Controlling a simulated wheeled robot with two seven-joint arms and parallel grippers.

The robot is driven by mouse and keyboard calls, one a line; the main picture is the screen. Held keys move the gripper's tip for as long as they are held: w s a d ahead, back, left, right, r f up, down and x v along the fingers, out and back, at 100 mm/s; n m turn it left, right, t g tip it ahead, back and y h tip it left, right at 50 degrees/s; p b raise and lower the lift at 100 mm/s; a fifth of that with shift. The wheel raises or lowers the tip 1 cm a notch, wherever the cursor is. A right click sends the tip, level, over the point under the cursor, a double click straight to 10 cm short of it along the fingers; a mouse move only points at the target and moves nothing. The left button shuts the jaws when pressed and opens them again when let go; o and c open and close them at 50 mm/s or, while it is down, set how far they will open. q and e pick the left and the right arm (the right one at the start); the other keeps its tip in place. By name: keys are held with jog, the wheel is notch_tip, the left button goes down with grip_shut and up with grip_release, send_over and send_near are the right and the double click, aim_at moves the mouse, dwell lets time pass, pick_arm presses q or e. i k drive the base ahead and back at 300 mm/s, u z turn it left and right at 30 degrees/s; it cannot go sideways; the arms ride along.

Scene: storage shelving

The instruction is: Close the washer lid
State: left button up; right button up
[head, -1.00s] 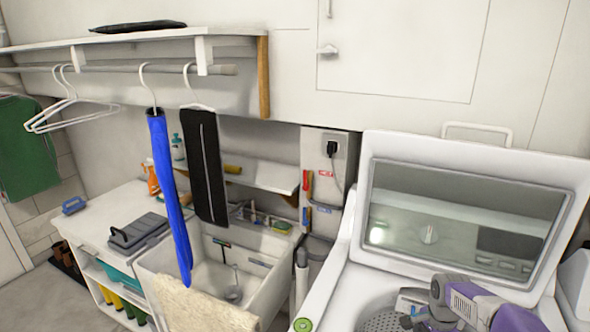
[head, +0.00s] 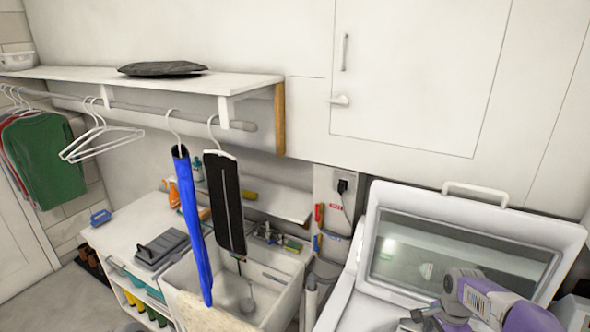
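The washer lid (head: 398,208) stands raised at the right, a white frame around a dark glass window, with a white handle (head: 475,191) on its top edge. The white washer (head: 365,314) is below it, mostly cut off by the bottom of the view. My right gripper (head: 418,321) is low in front of the lid, over the washer opening, with its purple and grey arm coming in from the lower right. Its fingers are small and partly cut off, so I cannot tell whether they are open. My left gripper is not in view.
A sink (head: 290,285) is left of the washer, with a blue garment (head: 192,225) and a black garment (head: 228,203) hanging before it. A wall cabinet (head: 420,75) is above the lid.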

aim_at(565, 240)
jog(key=k, duration=1)
